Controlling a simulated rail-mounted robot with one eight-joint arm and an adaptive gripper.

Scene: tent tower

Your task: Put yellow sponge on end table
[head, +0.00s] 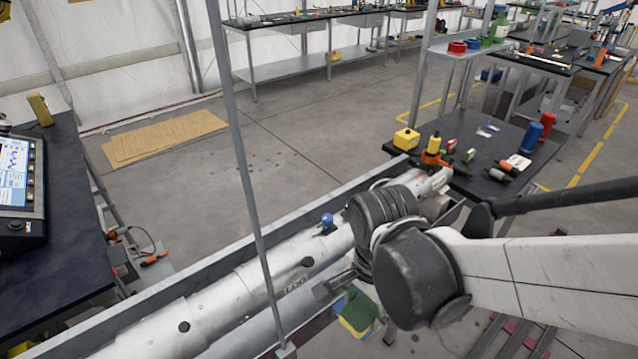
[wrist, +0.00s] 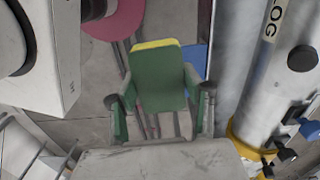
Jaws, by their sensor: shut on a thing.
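The yellow sponge (head: 357,312) has a green face and hangs low in front of the large white tube in the head view. My gripper (wrist: 158,105) is shut on it. In the wrist view the sponge (wrist: 158,78) shows its green face and a yellow top edge between the two fingers. In the head view my arm hides most of the gripper. Two dark-topped tables could be the end table: one at the left (head: 75,215) and one at the right (head: 500,135). I cannot tell which is meant.
The left table bears a monitor (head: 20,185) and a yellowish block (head: 40,108). The right table holds a yellow box (head: 406,139), red and blue cylinders and tools. The long white tube (head: 250,280) and a thin upright pole (head: 245,170) lie between the sponge and the left table.

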